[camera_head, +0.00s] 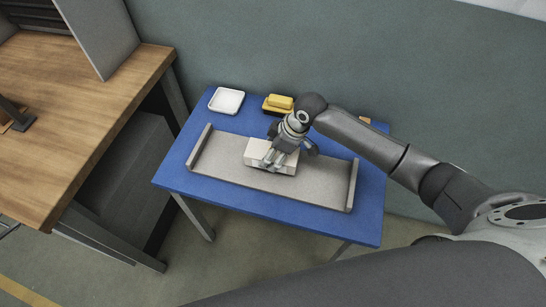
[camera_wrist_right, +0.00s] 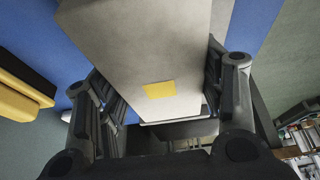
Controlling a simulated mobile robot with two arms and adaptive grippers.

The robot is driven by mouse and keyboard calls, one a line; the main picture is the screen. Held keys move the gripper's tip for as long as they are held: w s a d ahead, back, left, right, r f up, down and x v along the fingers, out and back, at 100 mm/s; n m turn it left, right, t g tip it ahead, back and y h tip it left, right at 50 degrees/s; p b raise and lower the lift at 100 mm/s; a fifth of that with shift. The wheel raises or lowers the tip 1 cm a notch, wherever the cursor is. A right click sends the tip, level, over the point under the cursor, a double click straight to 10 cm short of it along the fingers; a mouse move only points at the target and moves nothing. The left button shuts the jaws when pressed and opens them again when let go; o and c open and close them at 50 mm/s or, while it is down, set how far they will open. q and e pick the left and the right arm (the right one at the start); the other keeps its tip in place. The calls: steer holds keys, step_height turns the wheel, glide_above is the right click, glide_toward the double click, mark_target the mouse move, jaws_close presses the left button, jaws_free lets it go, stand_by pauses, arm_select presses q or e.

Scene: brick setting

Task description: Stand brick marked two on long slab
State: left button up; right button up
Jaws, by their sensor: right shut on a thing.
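A pale brick (camera_head: 256,147) is at the middle of the long grey slab (camera_head: 218,164), which has a raised lip at each end and lies on the blue table. My right gripper (camera_head: 271,162) is shut on the brick from above. The brick looks flat and long, on or just over the slab; I cannot tell if it touches. In the right wrist view the pale brick (camera_wrist_right: 166,62) lies between the fingers, with a plain yellow patch on its face. I cannot read any number on it. My left gripper is not in view.
Behind the slab on the blue table (camera_head: 170,178) are a white square dish (camera_head: 227,100) and a yellow block (camera_head: 279,101) on a dark base. A small tan thing (camera_head: 365,120) is partly hidden behind my right arm. A wooden bench (camera_head: 75,110) stands at the left.

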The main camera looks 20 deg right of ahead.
step_height(320, 180, down, 2)
steer(key=shift+f, duration=0.45)
steer(key=shift+f, duration=0.15)
steer(key=o, duration=1.3)
steer(key=v, duration=1.2)
steer(key=shift+s, duration=0.15)
